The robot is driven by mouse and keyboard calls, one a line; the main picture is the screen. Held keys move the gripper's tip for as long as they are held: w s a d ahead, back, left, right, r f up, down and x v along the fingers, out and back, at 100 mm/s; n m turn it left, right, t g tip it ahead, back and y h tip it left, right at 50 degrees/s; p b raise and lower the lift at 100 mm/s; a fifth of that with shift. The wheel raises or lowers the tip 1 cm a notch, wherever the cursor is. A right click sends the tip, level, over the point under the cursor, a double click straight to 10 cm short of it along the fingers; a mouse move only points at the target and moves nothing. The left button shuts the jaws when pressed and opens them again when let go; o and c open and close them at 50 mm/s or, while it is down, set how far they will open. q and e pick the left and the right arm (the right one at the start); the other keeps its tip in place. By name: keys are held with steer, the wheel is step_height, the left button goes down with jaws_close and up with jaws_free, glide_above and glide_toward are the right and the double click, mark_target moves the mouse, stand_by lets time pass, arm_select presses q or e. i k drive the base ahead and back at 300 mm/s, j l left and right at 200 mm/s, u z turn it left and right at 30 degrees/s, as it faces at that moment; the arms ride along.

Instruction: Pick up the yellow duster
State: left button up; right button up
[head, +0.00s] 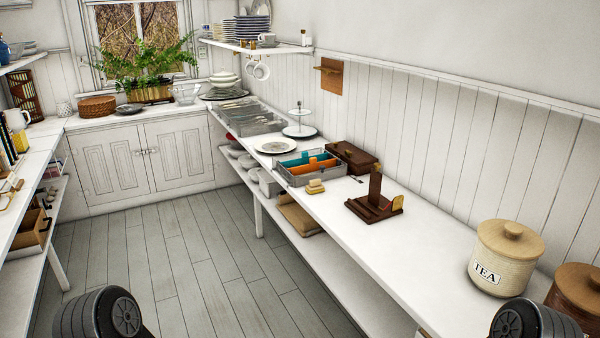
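A small yellow block-like thing (315,187), which looks like the yellow duster, lies on the right-hand white counter (345,222) near its front edge. It sits in front of a grey divided tray (298,178) holding orange and teal things. It is too small to tell its exact shape. Nothing of mine touches it. Only dark rounded parts of my arms show at the bottom left and bottom right corners. Neither gripper is in view.
A dark wooden stand (374,206) with a yellowish patch is right of the duster. A brown box (352,157) stands behind it. A TEA jar (505,260) and a brown jar (577,292) stand further right. The grey plank floor (200,270) between the counters is clear.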

mark_target(315, 186)
steer(key=i+j+z, duration=0.1)
steer(key=z, duration=1.1)
steer(key=i+j+z, duration=0.1)
steer(key=j+z, duration=0.35)
steer(key=j, duration=0.35)
steer(key=j+z, duration=0.45)
steer(key=j, duration=0.3)
steer(key=k+j+z, duration=0.2)
steer(key=j+z, duration=0.25)
steer(key=j, duration=0.3)
steer(key=k+j, duration=0.1)
steer(key=j, duration=0.35)
steer(key=k+j, duration=0.15)
steer(key=j, duration=0.3)
steer(key=k+j, duration=0.1)
steer(key=j, duration=0.35)
steer(key=k+j, duration=0.1)
steer(key=j, duration=0.35)
steer(key=k+j+z, duration=0.1)
steer(key=j, duration=0.35)
